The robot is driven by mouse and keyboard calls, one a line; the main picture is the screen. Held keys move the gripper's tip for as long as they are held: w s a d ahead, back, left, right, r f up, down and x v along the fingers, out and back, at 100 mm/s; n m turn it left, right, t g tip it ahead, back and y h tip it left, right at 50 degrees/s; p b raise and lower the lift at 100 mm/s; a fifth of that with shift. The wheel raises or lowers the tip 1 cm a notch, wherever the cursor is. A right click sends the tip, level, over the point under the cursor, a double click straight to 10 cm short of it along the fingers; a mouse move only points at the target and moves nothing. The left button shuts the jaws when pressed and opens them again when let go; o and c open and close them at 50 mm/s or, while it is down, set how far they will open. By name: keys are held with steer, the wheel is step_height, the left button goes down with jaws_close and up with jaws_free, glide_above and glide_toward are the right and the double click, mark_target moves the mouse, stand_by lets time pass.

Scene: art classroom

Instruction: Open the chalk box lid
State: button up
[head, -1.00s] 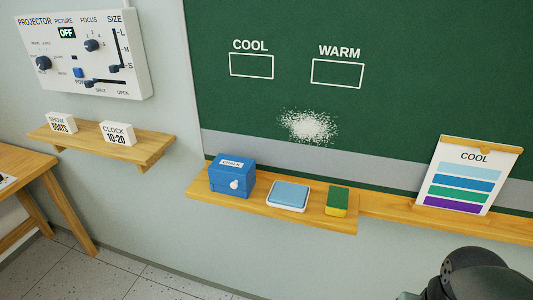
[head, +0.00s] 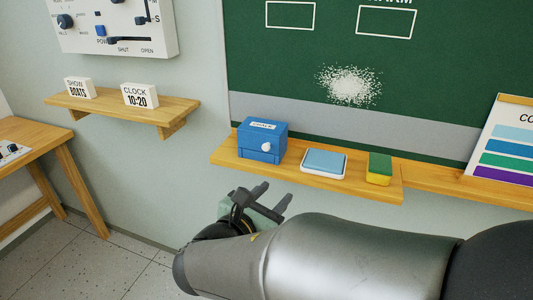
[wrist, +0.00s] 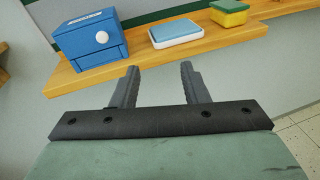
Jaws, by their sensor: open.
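The blue chalk box (head: 262,141) stands at the left end of the wooden ledge under the chalkboard. Its lid is shut, with a label on top and a round white knob (head: 266,147) on the front. In the wrist view the box (wrist: 85,42) is at the upper left, with the knob (wrist: 102,37) facing me. My gripper (head: 275,192) is open and empty, below and in front of the ledge, apart from the box. In the wrist view its two fingers (wrist: 158,88) point toward the ledge, right of the box.
A blue-topped eraser pad (head: 324,162) and a yellow-green sponge (head: 379,168) lie right of the box on the ledge (head: 300,180). A colour card (head: 505,140) leans farther right. A small shelf (head: 130,112) with two white blocks is at the left.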

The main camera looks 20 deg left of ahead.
steer(key=s+a+n+t+y, duration=0.2)
steer(key=a+n+y, duration=0.1)
steer(key=a, duration=0.4)
glide_toward(265, 147)
steer(key=w, duration=0.9)
steer(key=shift+d, duration=0.25)
steer(key=shift+c, duration=0.3)
jaws_close()
